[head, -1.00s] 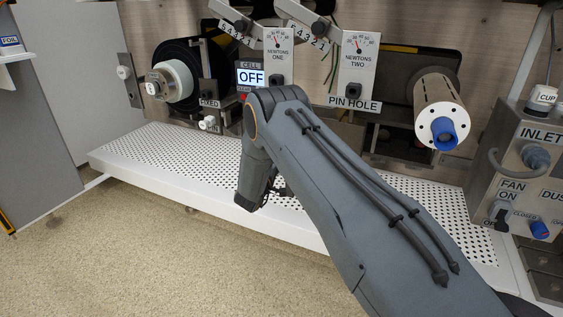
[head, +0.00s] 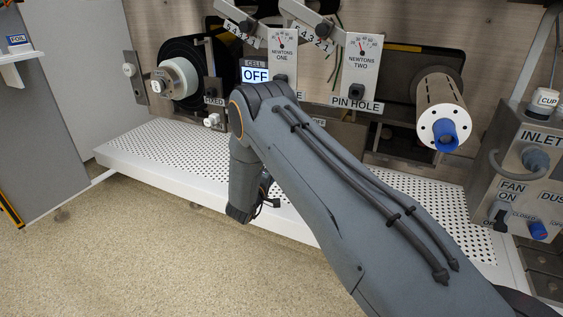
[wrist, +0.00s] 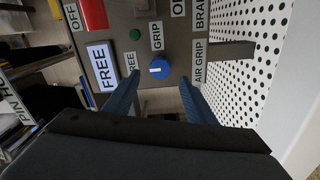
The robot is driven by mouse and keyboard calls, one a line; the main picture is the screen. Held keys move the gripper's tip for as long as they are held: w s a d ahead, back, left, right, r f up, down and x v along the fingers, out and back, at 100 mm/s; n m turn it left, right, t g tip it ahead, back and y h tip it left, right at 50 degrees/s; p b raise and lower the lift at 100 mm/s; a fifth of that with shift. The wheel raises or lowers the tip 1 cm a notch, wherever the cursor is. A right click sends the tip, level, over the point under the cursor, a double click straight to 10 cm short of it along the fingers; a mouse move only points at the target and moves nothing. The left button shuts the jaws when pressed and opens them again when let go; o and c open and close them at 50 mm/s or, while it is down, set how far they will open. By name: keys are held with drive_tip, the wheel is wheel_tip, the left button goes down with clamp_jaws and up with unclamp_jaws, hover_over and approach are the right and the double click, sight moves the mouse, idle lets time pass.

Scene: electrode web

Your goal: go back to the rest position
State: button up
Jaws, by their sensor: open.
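My gripper (wrist: 158,95) shows in the wrist view as two blue fingers, spread apart with nothing between them. Beyond the fingertips is a grey panel with a round blue knob (wrist: 159,68) under a GRIP label; I cannot tell that the fingers touch it. In the head view my grey arm reaches in from the lower right, bends at its elbow near the OFF display, and its forearm hangs down over the front edge of the white perforated shelf (head: 160,150). The fingers are hidden in the head view.
The panel also carries a red block (wrist: 93,14), a green button (wrist: 135,34) and a FREE display (wrist: 102,65). A white roll (head: 178,77) is at left, a cylinder with a blue hub (head: 442,110) at right. An inlet box (head: 520,165) stands far right. The floor at left is clear.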

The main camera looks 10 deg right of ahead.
drive_tip(key=shift+s+a, duration=0.2)
drive_tip(key=shift+s, duration=0.15)
